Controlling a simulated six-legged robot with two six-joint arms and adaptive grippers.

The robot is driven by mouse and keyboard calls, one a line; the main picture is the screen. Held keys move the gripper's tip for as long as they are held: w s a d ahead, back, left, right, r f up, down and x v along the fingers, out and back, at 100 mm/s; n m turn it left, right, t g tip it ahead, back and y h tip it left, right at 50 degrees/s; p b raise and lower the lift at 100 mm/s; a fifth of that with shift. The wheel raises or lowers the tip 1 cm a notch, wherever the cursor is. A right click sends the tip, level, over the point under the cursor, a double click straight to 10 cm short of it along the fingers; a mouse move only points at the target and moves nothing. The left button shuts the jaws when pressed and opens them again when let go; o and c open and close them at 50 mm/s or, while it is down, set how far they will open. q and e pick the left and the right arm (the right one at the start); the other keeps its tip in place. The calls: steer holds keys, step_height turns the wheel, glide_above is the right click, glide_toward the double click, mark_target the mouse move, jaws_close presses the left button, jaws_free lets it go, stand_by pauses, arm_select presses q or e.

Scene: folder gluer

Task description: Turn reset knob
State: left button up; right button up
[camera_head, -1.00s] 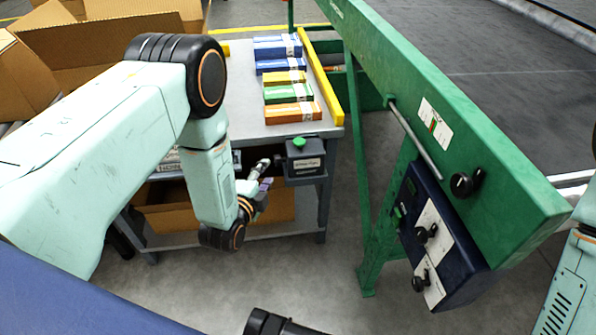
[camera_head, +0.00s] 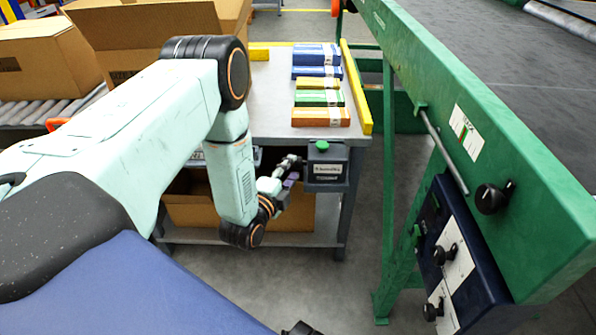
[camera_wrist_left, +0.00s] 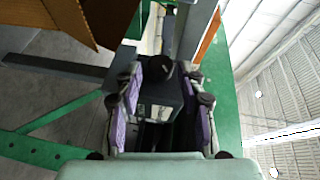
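A small dark box (camera_head: 327,168) with a green button (camera_head: 322,146) on top and a pale label is fixed at the front edge of the grey table. My left gripper (camera_head: 288,163) is at the left side of this box. In the left wrist view, the fingers of the left gripper (camera_wrist_left: 161,97) are apart, purple pads facing each other. A dark rounded knob-like part (camera_wrist_left: 157,69) shows between or just beyond the tips; contact cannot be told. Black knobs also sit on the green machine: one on its beam (camera_head: 491,198) and others on its dark blue panel (camera_head: 444,254). My right gripper is not in view.
The table (camera_head: 270,105) bears several coloured cartons (camera_head: 320,98) and a yellow rail (camera_head: 357,88). The green machine (camera_head: 510,150) stands to the right, with floor between. Cardboard boxes (camera_head: 45,58) stand at the left; another (camera_head: 190,212) is below the table.

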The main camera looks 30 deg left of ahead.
arm_select(q)
steer(key=shift+w+a+f+b, duration=0.15)
steer(key=shift+w+b, duration=0.25)
steer(key=shift+w, duration=0.9)
steer(key=shift+c, duration=0.3)
jaws_close()
